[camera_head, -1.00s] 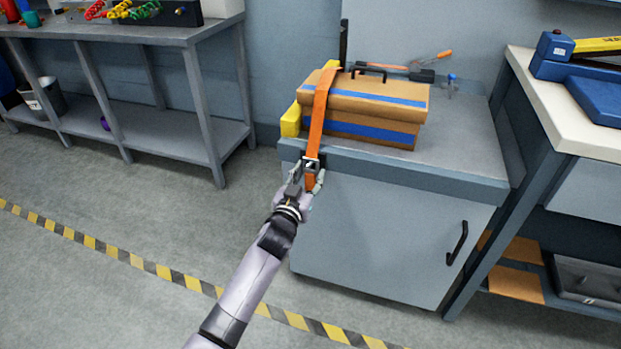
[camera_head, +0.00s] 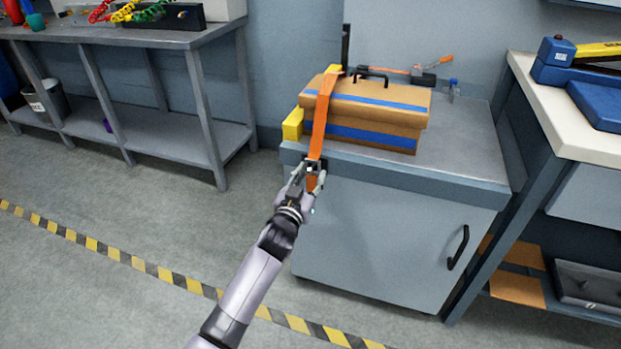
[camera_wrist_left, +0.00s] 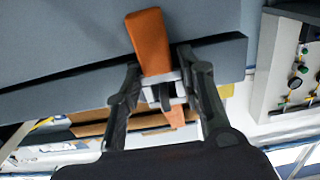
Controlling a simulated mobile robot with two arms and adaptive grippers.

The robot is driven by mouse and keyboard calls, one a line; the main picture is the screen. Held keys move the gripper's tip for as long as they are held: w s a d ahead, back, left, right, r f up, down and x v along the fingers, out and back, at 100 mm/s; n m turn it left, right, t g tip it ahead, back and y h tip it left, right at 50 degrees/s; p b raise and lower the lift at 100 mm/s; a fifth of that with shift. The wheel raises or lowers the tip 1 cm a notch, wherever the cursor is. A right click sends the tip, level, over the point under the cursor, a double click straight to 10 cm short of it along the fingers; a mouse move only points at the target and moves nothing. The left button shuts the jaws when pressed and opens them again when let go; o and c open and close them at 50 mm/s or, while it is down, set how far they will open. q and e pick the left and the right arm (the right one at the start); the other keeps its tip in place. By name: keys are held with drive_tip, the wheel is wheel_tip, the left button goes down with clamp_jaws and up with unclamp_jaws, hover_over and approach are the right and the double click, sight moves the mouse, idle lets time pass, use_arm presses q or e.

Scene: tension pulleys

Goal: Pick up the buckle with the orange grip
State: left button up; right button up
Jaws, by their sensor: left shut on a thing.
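The buckle (camera_head: 313,166) is a small metal and dark piece on an orange strap (camera_head: 319,125), hanging at the cabinet's front left top edge. Its orange grip (camera_head: 311,185) hangs below it. My left gripper (camera_head: 309,178) is shut on the buckle. In the left wrist view the buckle (camera_wrist_left: 162,88) lies between the two dark fingers, and the orange grip (camera_wrist_left: 150,40) sticks out past them. The strap runs up over a brown box (camera_head: 370,98) with blue bands. My right gripper is not in view.
The box stands on a grey cabinet (camera_head: 470,150), with a yellow block (camera_head: 292,125) at its left. A blue-capped bottle (camera_head: 454,90) and an orange-handled tool (camera_head: 425,77) are behind it. A white-topped bench (camera_head: 560,120) stands at right.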

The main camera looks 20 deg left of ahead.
use_arm(q)
drive_tip(key=s+f+p, duration=0.2)
drive_tip(key=s+p, duration=0.1)
drive_tip(key=s, duration=1.8)
drive_tip(key=shift+s+a, duration=0.25)
drive_tip(key=shift+a, duration=0.1)
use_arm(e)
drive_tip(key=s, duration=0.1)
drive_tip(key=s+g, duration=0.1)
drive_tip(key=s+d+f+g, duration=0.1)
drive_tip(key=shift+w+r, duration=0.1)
